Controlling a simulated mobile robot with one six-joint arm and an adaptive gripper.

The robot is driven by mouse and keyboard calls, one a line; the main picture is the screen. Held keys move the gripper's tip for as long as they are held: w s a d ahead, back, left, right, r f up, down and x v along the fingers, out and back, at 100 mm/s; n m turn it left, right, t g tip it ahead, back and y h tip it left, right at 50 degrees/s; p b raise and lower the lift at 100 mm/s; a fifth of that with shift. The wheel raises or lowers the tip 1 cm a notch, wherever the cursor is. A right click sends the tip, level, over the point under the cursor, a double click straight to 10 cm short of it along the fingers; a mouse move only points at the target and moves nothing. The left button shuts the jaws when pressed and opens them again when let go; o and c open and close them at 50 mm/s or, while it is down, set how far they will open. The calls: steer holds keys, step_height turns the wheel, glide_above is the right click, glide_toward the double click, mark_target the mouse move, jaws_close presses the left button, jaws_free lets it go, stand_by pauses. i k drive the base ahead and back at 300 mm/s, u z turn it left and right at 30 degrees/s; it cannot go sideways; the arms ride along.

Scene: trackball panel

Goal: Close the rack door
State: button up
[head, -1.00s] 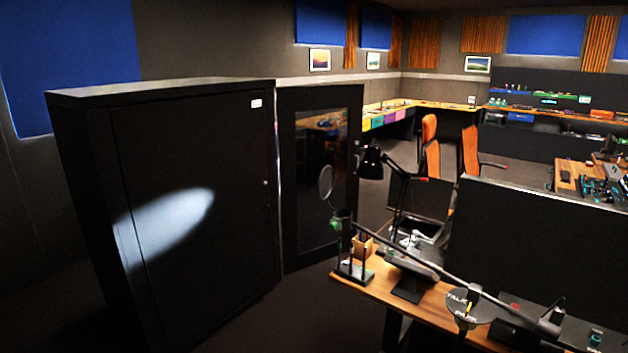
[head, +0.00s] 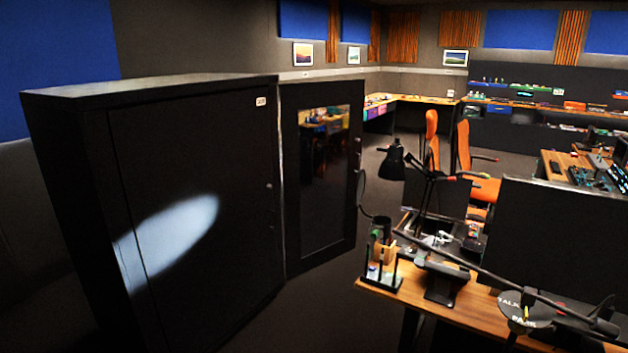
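The black rack (head: 195,150) stands at the left in the head view, its broad side panel lit by a bright oval spot. Its door (head: 290,180), a black frame around a dark glass pane (head: 322,190), stands open, swung out to the right from the rack's right edge. A handle shows at the door's right edge (head: 358,160). The rack's inside is hidden from here. My gripper is not in view.
A wooden desk (head: 460,293) with a black lamp (head: 392,160), a microphone arm and a dark panel (head: 565,240) fills the lower right. Orange chairs (head: 464,145) stand behind it. Dark floor (head: 325,300) lies open between the rack door and the desk.

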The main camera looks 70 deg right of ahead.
mark_target(323, 214)
steer(key=i, duration=1.8)
steer(key=z, duration=0.05)
steer(key=k, duration=0.15)
steer(key=z, duration=2.8)
